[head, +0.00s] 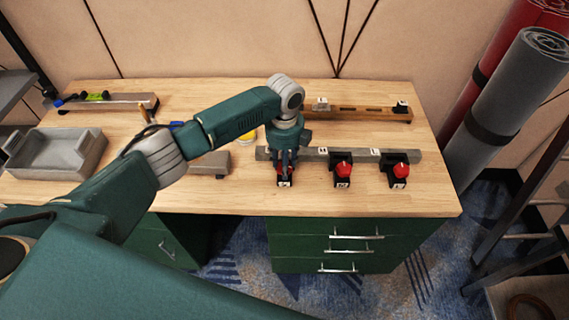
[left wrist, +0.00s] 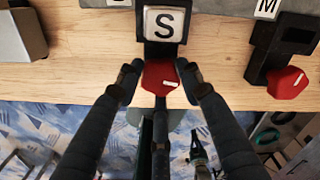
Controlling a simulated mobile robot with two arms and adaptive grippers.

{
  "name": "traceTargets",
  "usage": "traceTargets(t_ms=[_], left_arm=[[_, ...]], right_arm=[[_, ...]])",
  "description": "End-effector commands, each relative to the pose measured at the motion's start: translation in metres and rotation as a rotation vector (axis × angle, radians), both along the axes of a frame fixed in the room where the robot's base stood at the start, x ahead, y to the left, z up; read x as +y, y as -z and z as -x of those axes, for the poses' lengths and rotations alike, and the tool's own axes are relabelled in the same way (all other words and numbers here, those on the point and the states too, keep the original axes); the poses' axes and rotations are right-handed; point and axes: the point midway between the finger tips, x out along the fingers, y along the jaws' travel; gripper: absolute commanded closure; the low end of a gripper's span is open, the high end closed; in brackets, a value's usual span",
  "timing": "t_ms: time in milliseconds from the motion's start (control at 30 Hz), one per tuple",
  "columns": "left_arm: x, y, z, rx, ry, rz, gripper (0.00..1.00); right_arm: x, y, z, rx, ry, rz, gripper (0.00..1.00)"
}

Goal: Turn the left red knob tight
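The left red knob is on a black block labelled S (left wrist: 165,27), at the left end of a row of three knobs on the workbench. In the left wrist view this knob (left wrist: 160,77) sits between my left gripper's fingers (left wrist: 160,75). Two fingertips hug its sides with no clear gap, and a third finger lies below it. In the head view my left gripper (head: 285,165) comes down over this block and hides most of the knob. My right gripper is out of view.
The middle red knob (head: 343,169) and right red knob (head: 400,170) stand to the right on black blocks. A grey bar (head: 358,155) runs behind the row. A grey tray (head: 55,153) stands at the left. Bare wood (head: 365,205) lies along the front right edge.

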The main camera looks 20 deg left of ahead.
Motion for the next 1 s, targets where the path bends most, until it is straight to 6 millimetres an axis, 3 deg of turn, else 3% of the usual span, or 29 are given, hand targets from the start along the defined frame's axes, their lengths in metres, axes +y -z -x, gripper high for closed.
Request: traceTargets(t_ms=[100,467,1000], left_arm=[[0.000,-0.002,-0.002,-0.006,0.000,0.001,0.45],[0.000,-0.007,-0.001,-0.003,-0.001,0.000,0.45],[0.000,-0.106,-0.002,-0.006,-0.001,0.001,0.45]], right_arm=[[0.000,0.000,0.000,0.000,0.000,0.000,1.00],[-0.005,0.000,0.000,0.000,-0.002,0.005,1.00],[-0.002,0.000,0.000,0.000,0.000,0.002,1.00]])
